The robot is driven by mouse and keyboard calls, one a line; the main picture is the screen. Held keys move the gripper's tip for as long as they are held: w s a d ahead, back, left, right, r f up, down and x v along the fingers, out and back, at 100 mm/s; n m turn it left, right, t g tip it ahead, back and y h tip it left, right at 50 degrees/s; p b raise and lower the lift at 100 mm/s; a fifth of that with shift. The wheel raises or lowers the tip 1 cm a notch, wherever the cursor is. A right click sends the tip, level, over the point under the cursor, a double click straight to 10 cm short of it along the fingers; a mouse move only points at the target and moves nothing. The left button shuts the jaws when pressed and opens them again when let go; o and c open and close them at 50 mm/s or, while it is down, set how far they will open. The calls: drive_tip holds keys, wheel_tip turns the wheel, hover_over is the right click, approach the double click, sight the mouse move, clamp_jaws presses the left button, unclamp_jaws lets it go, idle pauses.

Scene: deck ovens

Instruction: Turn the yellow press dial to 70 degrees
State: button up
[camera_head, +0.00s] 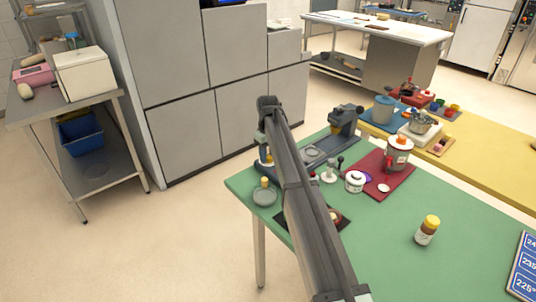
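My arm runs from the bottom edge up across the green table (390,262) and bends at its top end. My gripper's fingers do not show; the arm seems to hide them. A small yellow-topped piece (264,182) stands upright on a round grey base (264,198) at the table's left corner, just left of my arm. Another small yellow spot shows by the arm just above it, partly hidden. I cannot tell which of these is the press dial, and no angle marks can be read. A dark grey machine (345,120) stands at the table's back edge.
A red mat (378,184) with a grey pot (398,153), a white jar (355,181) and small levers lie right of my arm. The table's front middle is clear.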

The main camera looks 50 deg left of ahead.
drive_tip(key=c, duration=0.6)
drive_tip(key=shift+m, duration=0.3)
drive_tip(key=m, duration=0.3)
drive_tip(key=shift+m, duration=2.1)
drive_tip(key=o, duration=1)
